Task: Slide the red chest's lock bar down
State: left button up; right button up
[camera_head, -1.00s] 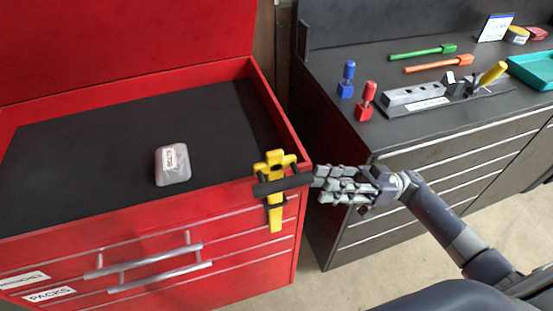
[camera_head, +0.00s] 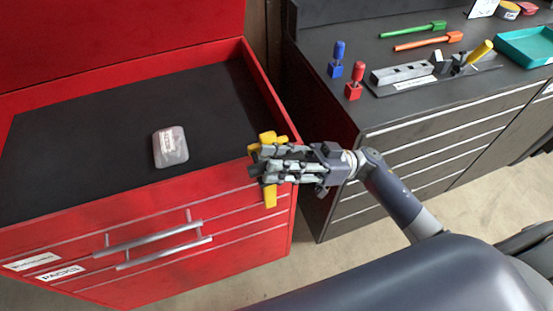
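The red chest (camera_head: 245,251) stands at the left with its lid up. Its yellow lock bar (camera_head: 270,197) is upright on the front face near the right corner, its top (camera_head: 268,138) at the rim. My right gripper (camera_head: 258,165) reaches in from the right, and its fingers lie across the middle of the lock bar, hiding most of that part and the bar's dark handle. Whether the fingers are closed on the handle cannot be made out. My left gripper is not in view.
A clear packet (camera_head: 171,147) lies on the chest's black top. Two silver drawer handles (camera_head: 150,237) stick out in front. On the dark bench at right are blue (camera_head: 337,60) and red (camera_head: 355,81) pegs, a metal fixture (camera_head: 402,74) and a teal tray (camera_head: 528,46).

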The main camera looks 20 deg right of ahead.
grip_shut()
notch_tip(320, 180, down, 9)
jog(key=b, duration=0.5)
jog(key=shift+f+b, duration=0.15)
jog(key=shift+b, duration=0.25)
jog(key=shift+s+f, duration=0.1)
grip_release()
jog(key=shift+d, duration=0.15)
jog(key=v, duration=1.1)
jog(key=shift+d, duration=0.4)
